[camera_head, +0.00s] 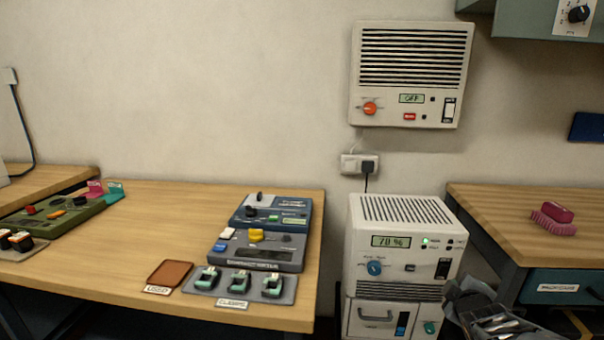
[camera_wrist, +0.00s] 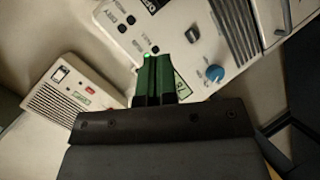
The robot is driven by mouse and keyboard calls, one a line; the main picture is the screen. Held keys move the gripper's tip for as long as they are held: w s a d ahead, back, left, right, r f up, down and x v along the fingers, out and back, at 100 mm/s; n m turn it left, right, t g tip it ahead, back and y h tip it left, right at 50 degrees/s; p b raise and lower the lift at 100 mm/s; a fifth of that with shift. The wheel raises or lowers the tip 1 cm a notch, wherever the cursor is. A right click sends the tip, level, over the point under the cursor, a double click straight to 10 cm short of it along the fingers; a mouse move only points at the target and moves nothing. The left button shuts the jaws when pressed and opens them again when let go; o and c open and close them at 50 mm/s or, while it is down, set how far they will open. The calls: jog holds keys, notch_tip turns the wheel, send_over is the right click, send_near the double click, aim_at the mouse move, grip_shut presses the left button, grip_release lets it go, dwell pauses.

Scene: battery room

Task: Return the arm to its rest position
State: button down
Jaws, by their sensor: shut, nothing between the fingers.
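My gripper (camera_head: 453,290) is at the lower right of the head view, in front of the right side of the white charger unit (camera_head: 402,235). Part of my arm shows beside it, cut off by the bottom edge. In the wrist view my gripper's green fingers (camera_wrist: 155,62) are together with nothing held between them. The charger unit (camera_wrist: 190,25) fills the top of that view, and the fingers cover part of its display. Whether the fingertips touch the unit cannot be told.
A wooden bench (camera_head: 140,235) with clamps (camera_head: 238,280) and testers stands left. A right bench (camera_head: 520,215) carries a pink brush (camera_head: 553,218). A wall unit (camera_head: 412,75) reading OFF hangs above the charger. A grey-green cabinet (camera_head: 545,20) overhangs the upper right.

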jog(key=s+a+r+m+g+y+p, duration=0.2)
jog(key=s+a+r+m+g+p, duration=0.2)
jog(key=s+a+r+p, duration=0.3)
jog(key=s+a+r+m+g+y+p, duration=0.2)
jog(key=s+a+r+m+g+p, duration=0.3)
jog(key=a+r+p, duration=0.8)
jog(key=shift+s+r+y+p, duration=0.4)
jog(key=shift+s+r+p, duration=0.05)
jog(key=shift+s, duration=0.45)
